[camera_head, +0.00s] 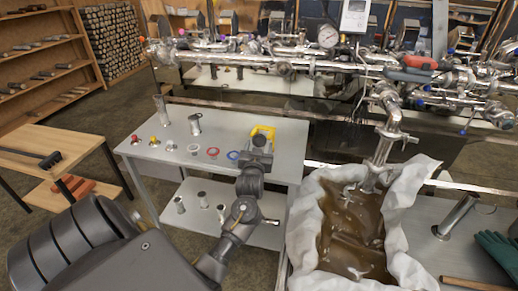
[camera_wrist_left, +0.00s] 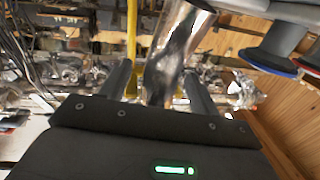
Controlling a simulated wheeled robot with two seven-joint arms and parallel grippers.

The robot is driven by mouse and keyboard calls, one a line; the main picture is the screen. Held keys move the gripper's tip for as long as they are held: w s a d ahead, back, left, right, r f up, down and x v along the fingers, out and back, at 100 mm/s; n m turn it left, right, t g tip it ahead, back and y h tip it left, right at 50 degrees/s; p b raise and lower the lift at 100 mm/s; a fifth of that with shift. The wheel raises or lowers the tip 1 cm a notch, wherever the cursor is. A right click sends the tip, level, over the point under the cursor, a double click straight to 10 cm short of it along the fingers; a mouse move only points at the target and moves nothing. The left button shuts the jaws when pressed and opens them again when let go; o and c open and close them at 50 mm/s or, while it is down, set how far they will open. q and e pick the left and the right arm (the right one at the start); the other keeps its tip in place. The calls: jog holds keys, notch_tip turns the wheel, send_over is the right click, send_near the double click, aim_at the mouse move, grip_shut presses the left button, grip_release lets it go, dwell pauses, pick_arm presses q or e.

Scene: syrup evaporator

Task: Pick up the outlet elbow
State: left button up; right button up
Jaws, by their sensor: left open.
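My left gripper (camera_head: 262,138) is over the back right part of the white table, in front of a yellow frame-shaped thing (camera_head: 268,131). It also shows in the left wrist view (camera_wrist_left: 157,70) with its two dark fingers apart. A shiny bent metal pipe (camera_wrist_left: 178,45), which looks like the outlet elbow, stands in line with the gap between the fingers. I cannot tell whether they touch it. In the head view this pipe is hidden by the gripper or cannot be made out. My right gripper is not in view.
The white table (camera_head: 175,153) holds metal pipe pieces (camera_head: 195,124), a red ring (camera_head: 213,152) and small caps. A cloth-lined basin of brown liquid (camera_head: 350,235) stands to the right. Metal piping (camera_head: 250,62) crosses behind. A wooden side table (camera_head: 50,145) is at left.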

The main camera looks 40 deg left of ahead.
pick_arm(q)
jog(key=shift+w+a, duration=0.2)
jog(key=shift+w, duration=0.1)
jog(key=shift+c, duration=0.3)
jog(key=c, duration=1.1)
jog(key=shift+r, duration=0.1)
